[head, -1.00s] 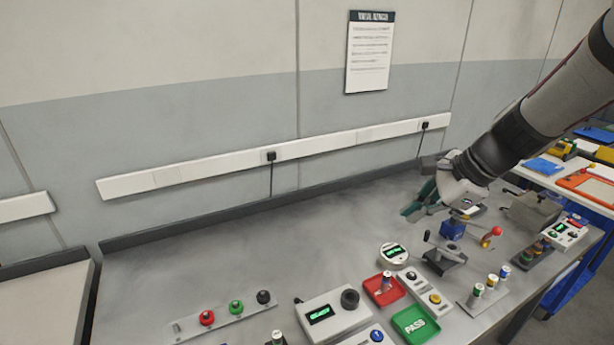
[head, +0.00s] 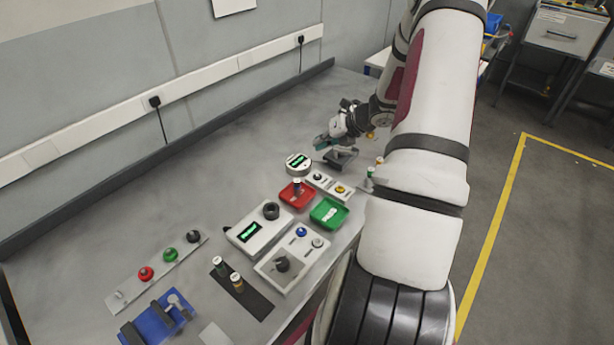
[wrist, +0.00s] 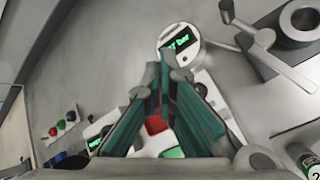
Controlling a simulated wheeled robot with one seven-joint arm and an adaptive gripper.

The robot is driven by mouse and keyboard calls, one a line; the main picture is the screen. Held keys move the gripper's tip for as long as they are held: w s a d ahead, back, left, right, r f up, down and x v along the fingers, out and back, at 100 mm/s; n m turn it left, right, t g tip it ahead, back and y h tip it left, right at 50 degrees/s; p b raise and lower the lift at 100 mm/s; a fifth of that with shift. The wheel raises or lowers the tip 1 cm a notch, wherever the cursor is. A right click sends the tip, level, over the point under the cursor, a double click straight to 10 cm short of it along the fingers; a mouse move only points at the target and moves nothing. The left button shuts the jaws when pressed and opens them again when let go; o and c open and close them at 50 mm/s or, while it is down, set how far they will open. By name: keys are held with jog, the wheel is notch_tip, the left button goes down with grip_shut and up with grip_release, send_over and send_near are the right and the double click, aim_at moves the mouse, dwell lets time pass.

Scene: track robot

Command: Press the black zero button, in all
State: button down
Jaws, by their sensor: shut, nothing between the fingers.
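My gripper (head: 322,143) is shut and empty, with teal fingers, behind the round display gauge in the head view. In the wrist view the closed fingers (wrist: 164,62) reach over the lower edge of the round gauge (wrist: 180,45). A small white box with a black button (head: 317,177) and a yellow button (head: 340,189) sits in front of the gauge (head: 298,164). The fingers partly cover this box in the wrist view. A black mushroom button (head: 193,236) is on a grey strip at the left. No zero label is legible, and contact cannot be told.
A crank fixture (head: 341,158) stands right of the gauge. A red tray (head: 303,203) and a green tray (head: 316,220) lie in front. A white display box (head: 257,234) and a knob panel (head: 270,264) are nearer. The bench at back left is clear.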

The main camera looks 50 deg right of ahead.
jog(key=shift+f, duration=0.15)
jog(key=b, duration=0.5)
send_over(319, 174)
notch_tip(319, 174, down, 7)
jog(key=shift+f, duration=0.9)
jog(key=shift+s+b, duration=0.1)
jog(key=shift+b, duration=0.2)
dwell(0.6)
jog(key=shift+a+f, duration=0.1)
jog(key=shift+f, duration=0.3)
jog(key=shift+f+b, duration=0.4)
jog(key=shift+b, duration=0.15)
dwell(0.4)
jog(key=shift+r, duration=0.1)
jog(key=shift+r+p, duration=0.55)
jog(key=shift+r, duration=0.2)
